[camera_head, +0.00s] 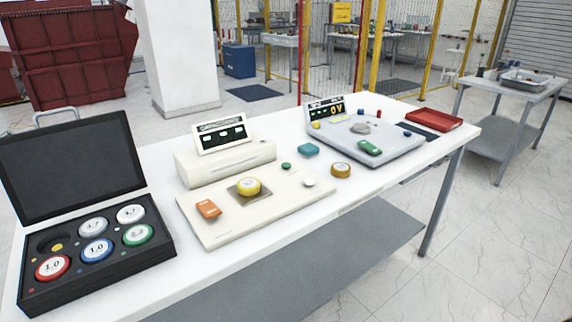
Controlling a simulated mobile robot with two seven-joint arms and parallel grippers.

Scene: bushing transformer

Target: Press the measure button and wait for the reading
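A cream device (225,160) with an upright display (222,134) stands on the white table. Its flat base plate (225,230) carries an orange rectangular block or button (208,208), a yellow round piece (249,186) on a square pad, a small green button (286,166) and a white round button (309,182). I cannot tell which button is the measure button. The cream display's text is too small to read. Neither gripper is in view.
An open black case (165,243) with several round labelled pieces stands at the left table end. A teal block (308,150) and a brown-yellow round piece (341,170) lie between the devices. A red tray (434,121) is at the far right. The table's front strip (250,262) is clear.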

